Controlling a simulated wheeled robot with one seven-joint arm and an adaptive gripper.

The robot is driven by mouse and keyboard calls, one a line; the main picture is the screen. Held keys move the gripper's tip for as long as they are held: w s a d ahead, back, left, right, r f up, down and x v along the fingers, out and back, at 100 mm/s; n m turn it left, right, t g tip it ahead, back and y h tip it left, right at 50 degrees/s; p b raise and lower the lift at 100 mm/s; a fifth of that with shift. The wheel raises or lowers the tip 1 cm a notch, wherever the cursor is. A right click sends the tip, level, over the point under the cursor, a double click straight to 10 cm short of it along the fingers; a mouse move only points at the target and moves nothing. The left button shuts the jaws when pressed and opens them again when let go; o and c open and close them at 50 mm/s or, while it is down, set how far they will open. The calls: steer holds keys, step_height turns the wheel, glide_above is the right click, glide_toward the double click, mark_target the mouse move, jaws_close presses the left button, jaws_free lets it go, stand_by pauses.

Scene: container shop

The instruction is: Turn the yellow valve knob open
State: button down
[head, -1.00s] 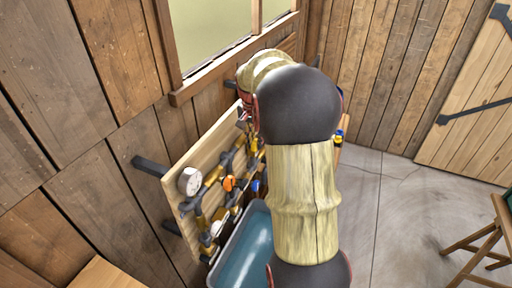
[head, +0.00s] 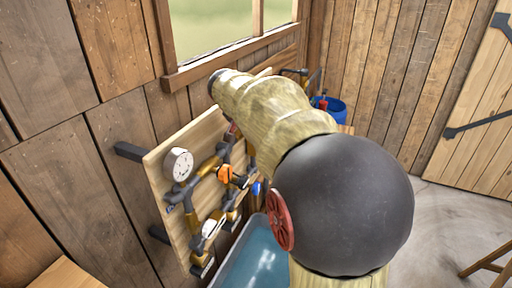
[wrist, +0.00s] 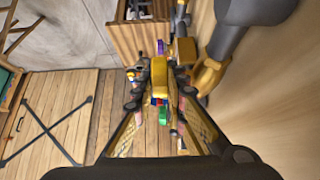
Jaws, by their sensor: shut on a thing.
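A yellow block-like knob (wrist: 159,76) shows in the wrist view, between the fingertips of my gripper (wrist: 160,96). The fingers are shut on it. In the head view, my arm hides the gripper and this knob. The light wooden board (head: 165,150) on the left wall carries brass and dark pipes, a round white gauge (head: 179,164) and an orange knob (head: 225,174). Whether the yellow knob has turned cannot be told.
A grey tub with blue water (head: 262,268) stands below the board. A blue bucket (head: 330,108) is at the back. A dark rounded fitting (wrist: 245,30) and a yellow pipe (wrist: 210,74) lie close on the right in the wrist view.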

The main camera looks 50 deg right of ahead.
steer(key=shift+a+f+t+h+b, duration=0.25)
steer(key=shift+h+b, duration=0.65)
steer(key=shift+b, duration=2.55)
steer(key=shift+f+b, duration=0.15)
steer(key=shift+b, duration=0.4)
steer(key=shift+s+r+t+h+b, duration=0.1)
steer(key=shift+r+t+h+b, duration=0.15)
steer(key=shift+h+b, duration=0.75)
steer(key=shift+y+b, duration=0.4)
steer(key=c, duration=1.9)
jaws_free()
steer(key=shift+o, duration=0.5)
steer(key=v, duration=1.2)
